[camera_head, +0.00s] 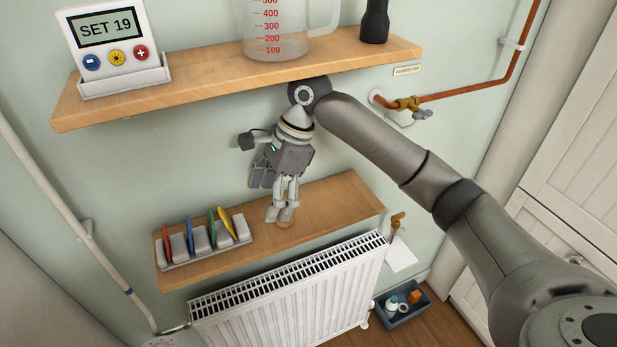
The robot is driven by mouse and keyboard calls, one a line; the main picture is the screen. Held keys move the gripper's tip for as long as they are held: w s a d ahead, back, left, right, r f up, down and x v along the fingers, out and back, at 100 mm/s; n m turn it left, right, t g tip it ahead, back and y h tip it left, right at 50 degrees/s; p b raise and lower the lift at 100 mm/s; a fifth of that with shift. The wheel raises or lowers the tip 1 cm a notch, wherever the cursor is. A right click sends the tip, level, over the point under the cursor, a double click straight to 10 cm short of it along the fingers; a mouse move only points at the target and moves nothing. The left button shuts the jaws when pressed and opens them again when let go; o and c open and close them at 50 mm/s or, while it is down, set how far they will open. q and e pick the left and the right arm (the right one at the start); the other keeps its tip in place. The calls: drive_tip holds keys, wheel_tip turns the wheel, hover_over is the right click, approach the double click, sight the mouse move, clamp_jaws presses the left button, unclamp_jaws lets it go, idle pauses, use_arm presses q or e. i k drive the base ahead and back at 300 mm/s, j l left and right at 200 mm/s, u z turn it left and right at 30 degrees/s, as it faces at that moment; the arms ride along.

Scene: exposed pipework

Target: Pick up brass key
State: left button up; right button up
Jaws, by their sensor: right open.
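My right gripper (280,212) points down above the lower wooden shelf (335,205), its two fingers a small way apart and nothing visible between them. A brass-coloured piece (397,220) is on the wall right of the shelf, above a white card (400,256). I cannot tell whether either of these is the brass key. My left gripper is not in view.
A rack (240,232) with several coloured discs stands on the lower shelf's left. The upper shelf (190,84) holds a control unit (108,40) and a measuring jug (275,30). A white radiator (300,290) is below; a blue bin (410,316) stands on the floor.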

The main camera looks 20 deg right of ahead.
sight(395, 219)
drive_tip(key=z, duration=1.45)
